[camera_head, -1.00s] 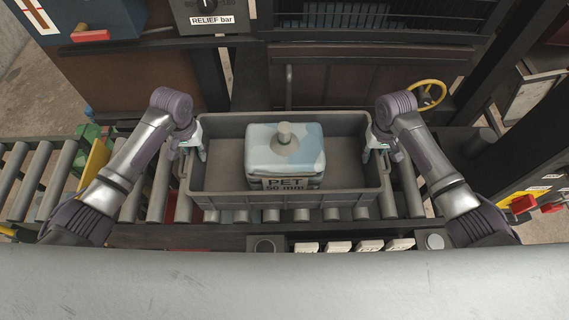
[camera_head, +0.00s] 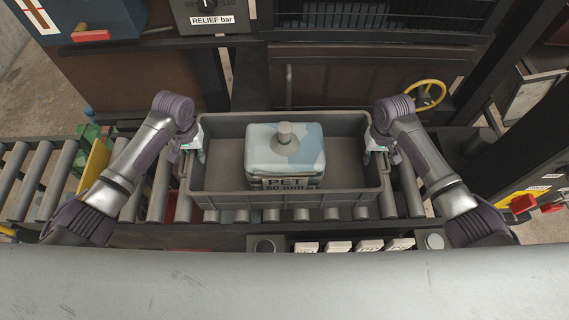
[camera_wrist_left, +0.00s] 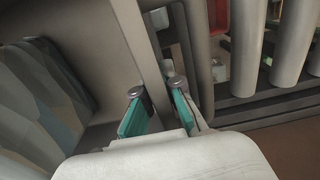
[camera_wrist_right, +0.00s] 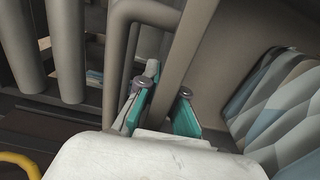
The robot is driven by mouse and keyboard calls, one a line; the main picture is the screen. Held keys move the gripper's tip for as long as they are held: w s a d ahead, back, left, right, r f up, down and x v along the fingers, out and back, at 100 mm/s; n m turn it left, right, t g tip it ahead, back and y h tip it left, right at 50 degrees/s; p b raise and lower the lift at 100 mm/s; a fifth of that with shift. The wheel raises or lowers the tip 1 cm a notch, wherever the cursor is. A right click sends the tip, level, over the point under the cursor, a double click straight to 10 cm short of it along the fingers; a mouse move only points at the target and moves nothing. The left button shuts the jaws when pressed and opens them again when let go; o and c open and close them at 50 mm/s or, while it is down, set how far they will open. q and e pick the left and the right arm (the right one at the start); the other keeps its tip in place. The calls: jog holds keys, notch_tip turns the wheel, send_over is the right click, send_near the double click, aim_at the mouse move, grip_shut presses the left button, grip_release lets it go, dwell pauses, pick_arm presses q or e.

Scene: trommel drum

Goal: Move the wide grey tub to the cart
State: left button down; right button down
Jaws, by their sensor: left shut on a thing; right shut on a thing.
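The wide grey tub (camera_head: 220,172) sits level over the roller conveyor in the middle of the head view. A pale blue patterned block (camera_head: 263,152) with a grey knob on top and "PET 50 mm" lettering is inside it. My left gripper (camera_head: 196,160) is shut on the tub's left end wall, and my right gripper (camera_head: 374,155) is shut on its right end wall. In the left wrist view the teal-padded fingers (camera_wrist_left: 155,108) straddle the tub wall. The right wrist view shows the same, with fingers (camera_wrist_right: 160,105) either side of the wall. No cart is identifiable.
Conveyor rollers (camera_head: 50,185) run left and right of the tub. A yellow plate (camera_head: 94,166) stands at the left, and a yellow handwheel (camera_head: 427,94) is behind my right arm. A row of labelled white keys (camera_head: 340,246) lies in front. A dark machine front (camera_head: 370,78) stands behind.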

pick_arm(q)
jog(key=shift+w+r, duration=0.1)
jog(key=shift+r, duration=0.1)
pick_arm(e)
jog(key=shift+w+r, duration=0.1)
jog(key=shift+r, duration=0.1)
